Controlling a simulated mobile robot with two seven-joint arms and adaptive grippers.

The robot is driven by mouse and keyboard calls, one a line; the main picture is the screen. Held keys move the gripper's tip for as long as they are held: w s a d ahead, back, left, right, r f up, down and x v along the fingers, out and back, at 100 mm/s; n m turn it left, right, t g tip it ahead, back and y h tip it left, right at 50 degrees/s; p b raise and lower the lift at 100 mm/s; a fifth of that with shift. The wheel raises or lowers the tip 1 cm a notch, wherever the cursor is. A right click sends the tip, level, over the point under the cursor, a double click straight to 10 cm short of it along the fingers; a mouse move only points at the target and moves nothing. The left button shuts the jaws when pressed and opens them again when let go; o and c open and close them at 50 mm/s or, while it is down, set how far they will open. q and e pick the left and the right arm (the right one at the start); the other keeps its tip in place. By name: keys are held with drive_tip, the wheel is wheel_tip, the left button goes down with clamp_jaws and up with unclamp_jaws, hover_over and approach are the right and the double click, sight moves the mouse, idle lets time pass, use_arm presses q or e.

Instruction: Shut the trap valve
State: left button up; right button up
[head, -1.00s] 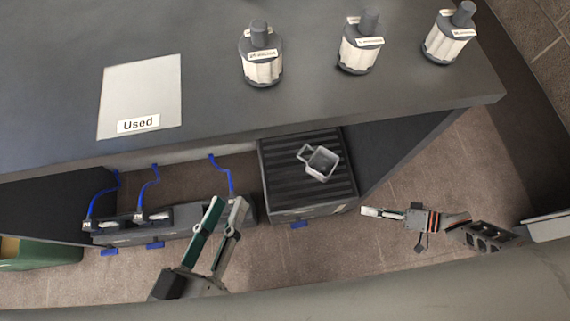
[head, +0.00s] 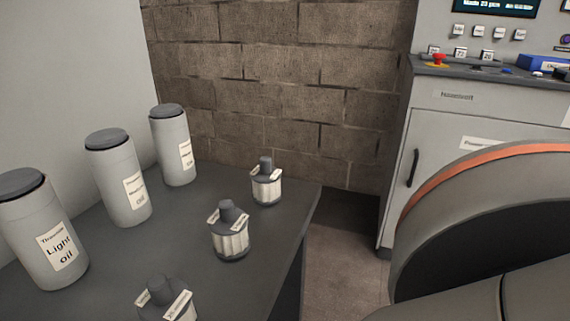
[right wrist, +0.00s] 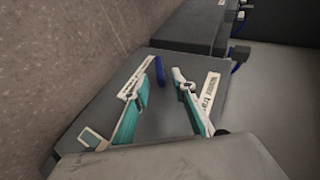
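In the right wrist view, my right gripper (right wrist: 161,80) is open, its two teal-padded fingers spread over a grey box (right wrist: 162,118). A blue lever (right wrist: 159,70) stands on the box and shows in the gap between the fingertips. I cannot tell whether either finger touches it. A pale label (right wrist: 211,92) whose text seems to end in "trap" is on the box beside the right-hand finger. Neither gripper, nor the box, shows in the head view. My left gripper is out of view.
Several dark-capped bottles (head: 230,240) stand on the dark bench (head: 180,235), behind them tall canisters, one labelled Light oil (head: 48,235). A control cabinet (head: 470,125) stands right, before a block wall (head: 290,75). More dark boxes (right wrist: 190,28) lie beyond the lever.

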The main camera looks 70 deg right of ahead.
drive_tip(key=b+x, duration=0.1)
drive_tip(key=x, duration=0.3)
drive_tip(key=shift+s, duration=0.2)
drive_tip(key=shift+w+a+f, duration=0.2)
drive_tip(key=shift+a, duration=0.05)
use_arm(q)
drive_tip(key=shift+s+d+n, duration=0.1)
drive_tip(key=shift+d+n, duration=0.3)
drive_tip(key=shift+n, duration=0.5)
use_arm(e)
drive_tip(key=shift+w, duration=0.1)
clamp_jaws()
